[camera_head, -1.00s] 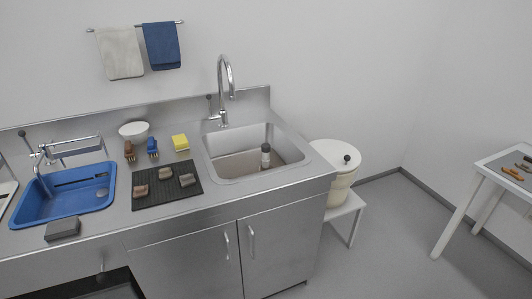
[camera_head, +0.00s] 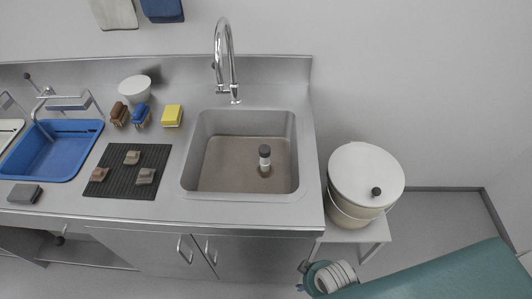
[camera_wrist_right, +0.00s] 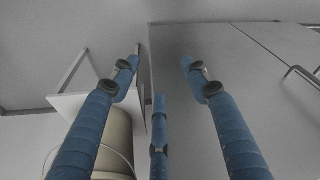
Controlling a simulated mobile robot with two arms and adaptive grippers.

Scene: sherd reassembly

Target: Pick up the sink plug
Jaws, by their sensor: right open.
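The sink plug (camera_head: 264,158) appears to be the upright piece with a dark cap and pale stem. It stands in the right half of the steel sink (camera_head: 190,172), in brownish water or on a brownish floor; I cannot tell which. My right arm comes in at the lower right of the head view, in front of the counter and well away from the plug. In the right wrist view my right gripper (camera_wrist_right: 160,72) has its blue fingers spread, with nothing between them. The plug is not in that view. My left gripper is not in view.
A lidded cream bucket (camera_head: 364,178) stands on a white stool right of the counter. A tall tap (camera_head: 228,60) rises behind the sink. Left of it are a yellow sponge (camera_head: 172,115), brushes, a black mat (camera_head: 119,186) with sherds, and a blue basin (camera_head: 50,150).

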